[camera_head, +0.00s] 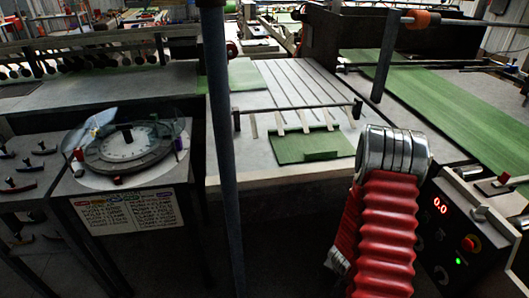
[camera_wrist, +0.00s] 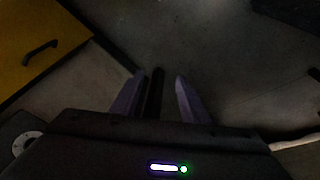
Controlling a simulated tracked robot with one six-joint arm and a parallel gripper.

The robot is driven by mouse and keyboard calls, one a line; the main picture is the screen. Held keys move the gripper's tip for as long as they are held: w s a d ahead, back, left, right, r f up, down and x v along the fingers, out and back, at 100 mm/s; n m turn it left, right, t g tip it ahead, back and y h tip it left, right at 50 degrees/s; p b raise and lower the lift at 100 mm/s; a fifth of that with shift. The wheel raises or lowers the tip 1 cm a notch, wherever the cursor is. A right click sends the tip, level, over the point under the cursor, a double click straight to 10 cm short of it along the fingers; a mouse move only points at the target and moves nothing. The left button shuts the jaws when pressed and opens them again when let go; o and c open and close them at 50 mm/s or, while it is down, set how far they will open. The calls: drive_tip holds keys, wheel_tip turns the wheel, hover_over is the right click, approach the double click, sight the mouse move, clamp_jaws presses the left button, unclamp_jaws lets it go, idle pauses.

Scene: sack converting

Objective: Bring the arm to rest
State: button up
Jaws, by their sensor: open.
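My gripper (camera_wrist: 160,82) shows in the wrist view with its two purple fingers apart. I see nothing held between them. Dark floor lies beyond the fingertips. A dark bar shows close beside the left finger; I cannot tell what it is. The gripper cannot be made out in the head view.
A yellow cabinet front (camera_wrist: 38,42) with a black handle is at the wrist view's upper left. In the head view, a round dial (camera_head: 125,146) sits on a left bench, a green sheet (camera_head: 300,147) lies mid-table, a dark post (camera_head: 222,150) stands near, and a control box (camera_head: 445,240) is right.

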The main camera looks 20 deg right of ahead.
drive_tip(key=w+a+r+n+y, duration=0.3)
drive_tip(key=a+r+n+y, duration=0.1)
drive_tip(key=a+r, duration=1.15)
drive_tip(key=s+a+r+n+t, duration=0.2)
drive_tip(key=s+a+r, duration=0.3)
drive_tip(key=r, duration=1)
drive_tip(key=s+a+r+n+t+h, duration=0.1)
drive_tip(key=s+a+r+n, duration=0.4)
drive_tip(key=r, duration=1.1)
drive_tip(key=shift+s+a+t, duration=0.25)
drive_tip(key=shift+s+t, duration=0.3)
drive_tip(key=shift+t, duration=0.15)
drive_tip(key=shift+r, duration=0.1)
drive_tip(key=shift+c, duration=0.3)
drive_tip(key=shift+c, duration=0.8)
drive_tip(key=shift+d, duration=0.1)
